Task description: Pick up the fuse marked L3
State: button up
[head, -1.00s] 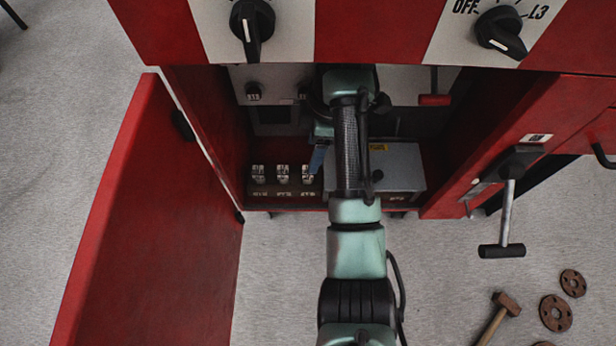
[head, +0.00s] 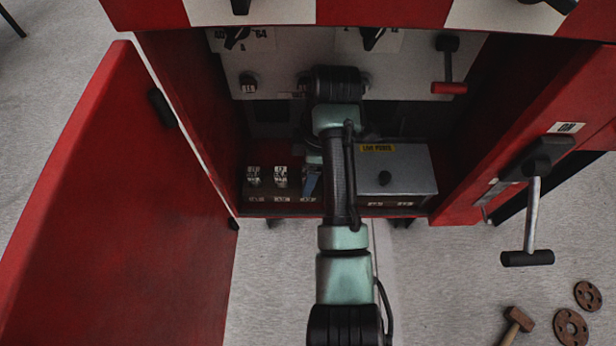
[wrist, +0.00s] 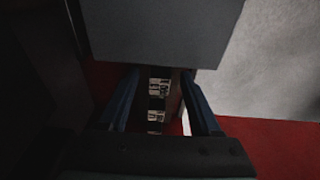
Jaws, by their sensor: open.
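Several white fuses stand in a row low in the red cabinet in the head view: a left fuse (head: 254,176) and a middle fuse (head: 281,176) show clearly. The right end of the row is covered by my gripper (head: 311,181), whose blue finger shows there. Labels on the block's front are too small to read, so I cannot tell which fuse is L3. In the wrist view my gripper (wrist: 160,76) is open, with its blue fingers apart. White fuse pieces with dark print (wrist: 158,88) show in the gap between them, touching neither finger as far as I see.
A grey box (head: 405,165) with a yellow label and black knob stands just right of the gripper; it also looms in the wrist view (wrist: 160,30). The open red door (head: 120,190) is at left. A lever switch (head: 530,215) juts out at right.

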grip_shut()
dwell(0.3)
